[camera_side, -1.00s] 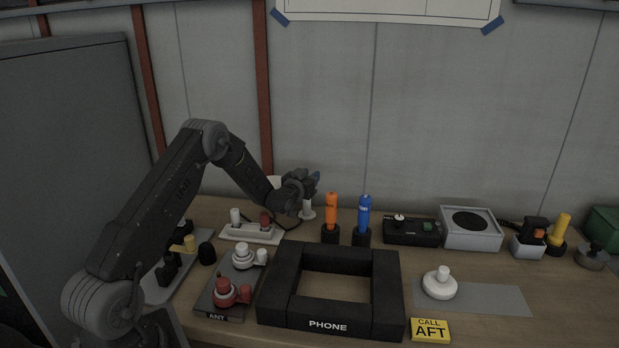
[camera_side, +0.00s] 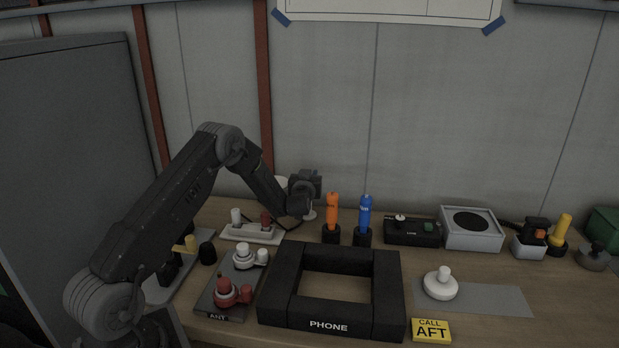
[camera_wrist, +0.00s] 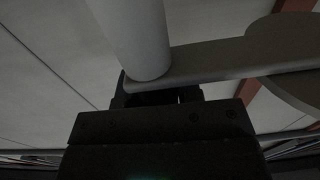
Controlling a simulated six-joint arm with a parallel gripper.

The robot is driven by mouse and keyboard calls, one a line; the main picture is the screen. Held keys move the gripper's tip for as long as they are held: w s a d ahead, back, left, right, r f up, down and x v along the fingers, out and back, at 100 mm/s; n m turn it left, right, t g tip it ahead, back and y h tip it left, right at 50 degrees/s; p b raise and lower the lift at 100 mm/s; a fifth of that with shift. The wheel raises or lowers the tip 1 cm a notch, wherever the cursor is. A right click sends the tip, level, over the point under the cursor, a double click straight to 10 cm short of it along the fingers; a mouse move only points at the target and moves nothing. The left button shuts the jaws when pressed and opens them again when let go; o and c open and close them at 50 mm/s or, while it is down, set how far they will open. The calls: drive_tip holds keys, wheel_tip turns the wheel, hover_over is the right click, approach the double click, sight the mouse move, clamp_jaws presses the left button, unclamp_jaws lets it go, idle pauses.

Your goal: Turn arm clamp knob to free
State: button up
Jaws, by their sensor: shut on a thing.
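My gripper (camera_side: 304,187) is at the back of the bench, against a pale stand. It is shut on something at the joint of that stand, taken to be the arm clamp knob. The knob itself is hidden behind my gripper in the side view. In the wrist view, the dark fingertips (camera_wrist: 162,97) are close together just below the joint. There a pale round post (camera_wrist: 135,38) meets a flat grey arm (camera_wrist: 205,60), which runs right to a round disc (camera_wrist: 283,60). The knob's turned position cannot be told.
An orange marker (camera_side: 332,208) and a blue marker (camera_side: 364,214) stand upright just right of my gripper. A pale tray (camera_side: 243,236) with a white and a red knob lies left and in front. The black PHONE frame (camera_side: 280,285) fills the middle front.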

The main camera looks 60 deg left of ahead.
drive_tip(key=shift+s+n+g+y, duration=0.1)
drive_tip(key=shift+n+g+y, duration=0.8)
drive_tip(key=shift+n+g, duration=0.15)
drive_tip(key=shift+a, duration=0.1)
drive_tip(key=o, duration=0.9)
drive_tip(key=shift+o, duration=0.2)
drive_tip(key=v, duration=0.5)
wheel_tip(320, 180, up, 7)
